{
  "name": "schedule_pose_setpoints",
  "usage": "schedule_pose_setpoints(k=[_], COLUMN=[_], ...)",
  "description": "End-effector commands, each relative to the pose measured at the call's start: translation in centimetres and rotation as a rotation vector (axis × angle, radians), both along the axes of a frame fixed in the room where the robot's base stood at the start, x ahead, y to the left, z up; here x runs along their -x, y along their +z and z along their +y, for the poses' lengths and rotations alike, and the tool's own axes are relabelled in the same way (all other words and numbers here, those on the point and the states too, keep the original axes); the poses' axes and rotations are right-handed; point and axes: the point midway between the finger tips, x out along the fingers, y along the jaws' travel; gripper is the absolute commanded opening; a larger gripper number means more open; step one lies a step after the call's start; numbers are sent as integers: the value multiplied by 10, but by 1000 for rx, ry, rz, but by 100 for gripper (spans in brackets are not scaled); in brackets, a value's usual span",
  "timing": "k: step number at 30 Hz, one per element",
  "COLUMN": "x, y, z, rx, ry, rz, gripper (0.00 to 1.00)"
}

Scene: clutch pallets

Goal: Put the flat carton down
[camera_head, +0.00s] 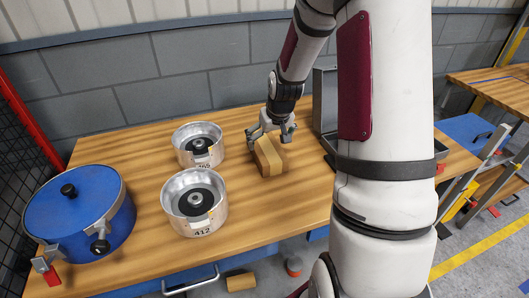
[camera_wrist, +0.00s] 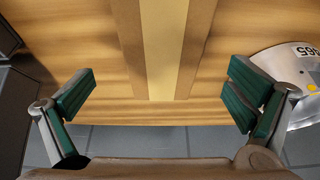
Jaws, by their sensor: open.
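The flat carton (camera_head: 270,157) is a brown box with a paler tape stripe. It lies on the wooden table, right of the two metal drums. My gripper (camera_head: 271,131) is at its far end, with the fingers spread. In the wrist view, the carton (camera_wrist: 165,55) with its stripe shows between the two green-padded fingers of my gripper (camera_wrist: 162,95). A gap shows on each side, and neither pad visibly touches it. The carton's underside is hidden.
Two round metal drums, marked 365 (camera_head: 198,145) and 412 (camera_head: 195,203), stand left of the carton. A blue lidded pot (camera_head: 78,215) is at the table's left end. A grey metal box (camera_head: 325,100) stands close on the right. The table front of the carton is clear.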

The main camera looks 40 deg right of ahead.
Motion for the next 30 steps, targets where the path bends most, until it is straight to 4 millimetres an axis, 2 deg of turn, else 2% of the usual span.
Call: schedule_pose_setpoints(k=[3, 8, 18, 27, 28, 30], x=[-5, -8, -25, -27, -27, -27], y=[-12, -19, -58, -62, -62, -62], z=[-1, -1, -3, -4, -4, -4], rx=[0, 0, 0, 0, 0, 0], ry=[1, 2, 1, 1, 1, 1], rz=[1, 1, 2, 0, 0, 0], gripper=[98, 98, 98, 98, 96, 80])
